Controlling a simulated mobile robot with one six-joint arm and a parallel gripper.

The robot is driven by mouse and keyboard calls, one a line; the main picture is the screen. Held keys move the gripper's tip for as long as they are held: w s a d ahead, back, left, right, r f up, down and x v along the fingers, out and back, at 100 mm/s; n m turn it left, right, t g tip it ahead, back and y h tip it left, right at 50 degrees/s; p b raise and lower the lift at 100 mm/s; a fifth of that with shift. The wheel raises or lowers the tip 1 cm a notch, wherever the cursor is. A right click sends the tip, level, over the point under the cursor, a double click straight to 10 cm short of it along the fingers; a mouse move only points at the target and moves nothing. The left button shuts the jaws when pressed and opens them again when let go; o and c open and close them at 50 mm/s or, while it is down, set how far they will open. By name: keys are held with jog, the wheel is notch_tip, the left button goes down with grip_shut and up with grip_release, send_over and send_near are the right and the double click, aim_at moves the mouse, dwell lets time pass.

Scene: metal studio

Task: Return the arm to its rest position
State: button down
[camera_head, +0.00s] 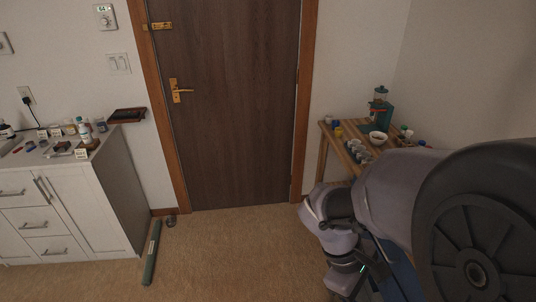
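My arm fills the right side of the head view, with a large dark round joint at the far right and grey links bending down to the lower middle. The end of my arm, with my gripper (345,288), is low in the picture near the bottom edge, in front of the wooden table and over the floor. A small green light glows beside it. The fingers are small, dark and partly cut off, so I cannot tell whether they are open or shut. I see nothing clearly held.
A slatted wooden table (341,146) with a teal blender (380,108), white bowl (377,138) and several cups stands at right, partly hidden by my arm. A white cabinet (118,190) with small items stands left.

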jog(key=s+a+r+m+t+y, duration=0.3)
jog(key=a+r+m+t+y, duration=0.3)
jog(key=a+r+m, duration=0.6)
jog(key=shift+s+r+m+t+y, duration=0.3)
jog(key=shift+r+m+t+y, duration=0.15)
jog(key=shift+t, duration=0.65)
